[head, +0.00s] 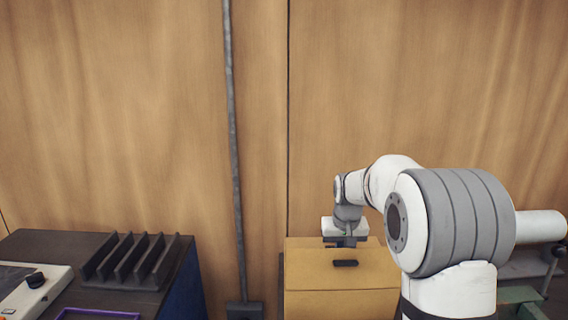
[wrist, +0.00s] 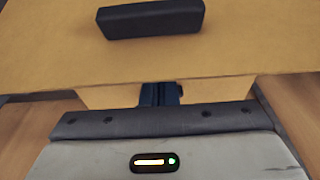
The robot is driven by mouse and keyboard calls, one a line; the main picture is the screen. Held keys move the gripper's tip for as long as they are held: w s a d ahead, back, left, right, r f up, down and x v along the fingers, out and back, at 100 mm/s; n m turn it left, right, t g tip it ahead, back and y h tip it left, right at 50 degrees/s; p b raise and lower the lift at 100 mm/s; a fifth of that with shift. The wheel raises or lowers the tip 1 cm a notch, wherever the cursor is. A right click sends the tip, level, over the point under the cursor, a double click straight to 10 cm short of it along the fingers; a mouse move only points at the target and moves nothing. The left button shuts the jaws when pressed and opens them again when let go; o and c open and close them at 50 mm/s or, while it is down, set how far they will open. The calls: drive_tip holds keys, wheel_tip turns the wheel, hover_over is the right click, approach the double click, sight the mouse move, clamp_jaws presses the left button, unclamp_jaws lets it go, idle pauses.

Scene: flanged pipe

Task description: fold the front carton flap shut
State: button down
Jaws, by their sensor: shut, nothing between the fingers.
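The tan carton (head: 340,303) stands low in the head view, beside my arm. A tan panel with a dark raised tab (head: 345,263), which looks like the front flap (head: 308,262), spans its upper part. In the wrist view the flap (wrist: 230,50) fills the upper half, with the tab (wrist: 150,18) near the top. My gripper (head: 346,243) is at the panel's far edge in the head view. Its dark fingers (wrist: 160,95) are shut and empty, close to the panel's edge in the wrist view; I cannot tell whether they touch it. My arm hides the carton's right side.
A dark bench (head: 50,243) at left holds a slotted black rack (head: 130,262) and a pale device with a knob (head: 35,281). A grey vertical pole (head: 232,150) stands against the wooden wall. A white pipe (head: 540,226) and a green stand (head: 520,295) are at right.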

sight(339, 268)
wheel_tip(339, 268, down, 6)
drive_tip(key=b, duration=0.3)
drive_tip(key=shift+s+r+b, duration=0.1)
drive_tip(key=shift+b, duration=0.25)
idle(0.6)
drive_tip(key=shift+s, duration=0.1)
wheel_tip(339, 268, up, 9)
drive_tip(key=p, duration=0.6)
drive_tip(key=shift+w, duration=0.2)
drive_tip(key=shift+r, duration=0.1)
